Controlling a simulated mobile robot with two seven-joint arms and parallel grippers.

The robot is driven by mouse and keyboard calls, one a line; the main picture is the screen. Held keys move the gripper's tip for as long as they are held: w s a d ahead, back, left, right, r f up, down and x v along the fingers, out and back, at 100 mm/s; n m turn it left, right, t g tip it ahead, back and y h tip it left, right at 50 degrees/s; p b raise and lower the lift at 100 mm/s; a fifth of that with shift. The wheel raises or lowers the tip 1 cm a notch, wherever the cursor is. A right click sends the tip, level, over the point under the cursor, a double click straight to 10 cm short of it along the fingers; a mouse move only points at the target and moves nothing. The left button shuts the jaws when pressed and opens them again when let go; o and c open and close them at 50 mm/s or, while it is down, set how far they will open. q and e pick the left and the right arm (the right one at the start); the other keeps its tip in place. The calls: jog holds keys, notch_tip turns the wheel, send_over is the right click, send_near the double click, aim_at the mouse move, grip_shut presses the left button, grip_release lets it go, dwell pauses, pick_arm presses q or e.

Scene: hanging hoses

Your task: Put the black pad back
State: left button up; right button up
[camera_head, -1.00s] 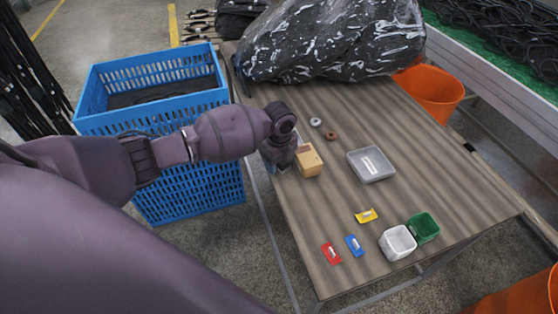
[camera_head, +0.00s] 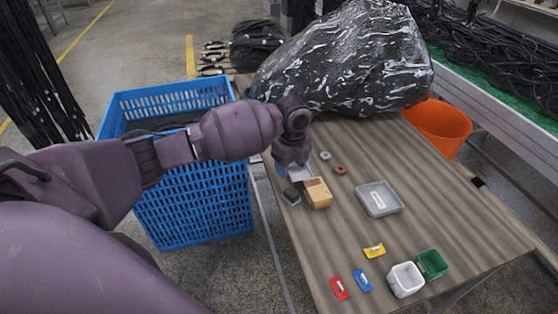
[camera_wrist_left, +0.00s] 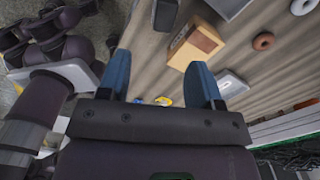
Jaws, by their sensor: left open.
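A small black pad (camera_head: 292,195) lies on the table near its left edge, just left of a tan wooden box (camera_head: 318,193). In the left wrist view the pad (camera_wrist_left: 165,14) shows at the top, beyond the gap between the fingers, and the box (camera_wrist_left: 195,43) is right of it. My left gripper (camera_head: 284,171) is open and empty, just behind the pad in the head view; its two blue fingers (camera_wrist_left: 162,79) are spread apart from the pad. My right gripper is not in view.
A grey tray (camera_head: 379,199), two small rings, coloured tags, a white bin (camera_head: 405,279) and a green bin (camera_head: 431,264) sit on the table. A blue crate (camera_head: 195,205) stands left of it. A large black plastic-wrapped bundle (camera_head: 345,60) fills the far end.

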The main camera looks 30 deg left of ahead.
pick_arm(q)
jog(key=s+d+f, duration=0.1)
jog(key=f, duration=0.1)
jog(key=s+d+f+n+t+h, duration=0.1)
jog(key=d+f, duration=0.1)
jog(key=s+d+f+n+h, duration=0.1)
jog(key=s+d+f, duration=0.1)
jog(key=shift+s+f+t, duration=0.1)
jog(key=shift+f+t, duration=0.1)
jog(key=shift+t, duration=0.2)
jog(key=s+d+f+n+t, duration=0.1)
jog(key=s+n, duration=0.1)
jog(key=s+d+f+n+t+h, duration=0.1)
jog(key=s+d+n, duration=0.1)
jog(key=s+d+f+n+t+h, duration=0.1)
jog(key=s+f+n+t, duration=0.1)
jog(key=shift+s+d, duration=0.15)
jog(key=shift+s, duration=0.2)
jog(key=s+a+f+n+t+y, duration=0.2)
jog(key=s+a+n, duration=0.2)
jog(key=s+n, duration=0.2)
jog(key=s+a+f+n+t+y, duration=0.2)
jog(key=s+n, duration=0.4)
jog(key=s, duration=0.5)
jog(key=shift+a+f+n+t, duration=0.15)
jog(key=shift+a+n+t, duration=0.25)
jog(key=shift+a+t, duration=0.5)
jog(key=shift+a, duration=0.2)
